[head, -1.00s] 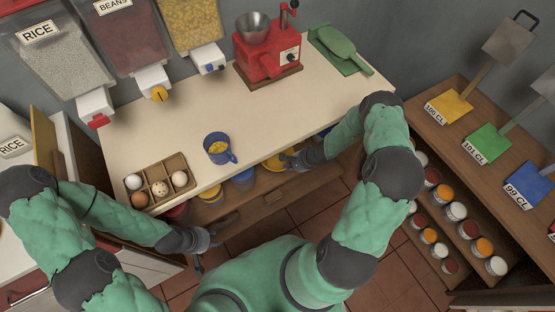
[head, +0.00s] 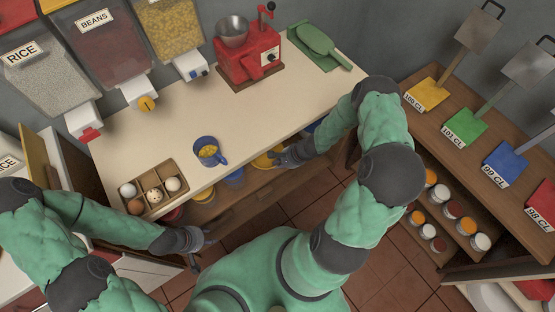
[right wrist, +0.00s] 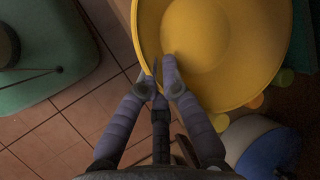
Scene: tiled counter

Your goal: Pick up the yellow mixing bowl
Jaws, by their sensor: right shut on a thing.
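The yellow mixing bowl (head: 263,161) shows partly in the head view, on the shelf below the counter's front edge. In the right wrist view the yellow bowl (right wrist: 232,40) is large and close, its inside facing the camera. My right gripper (head: 282,157) is at the bowl's near rim. In the right wrist view my right gripper (right wrist: 162,72) is shut on that rim, with fingers close together. My left gripper (head: 203,250) is in front of the counter at the lower left, its fingers apart and empty.
On the counter (head: 150,135) stand a blue mug (head: 210,152), an egg box (head: 155,203), a red grinder (head: 249,60) and a green scoop (head: 315,42). Other containers, one blue (head: 234,178), sit near the bowl under the counter. Open tiled floor (head: 300,205) lies in front.

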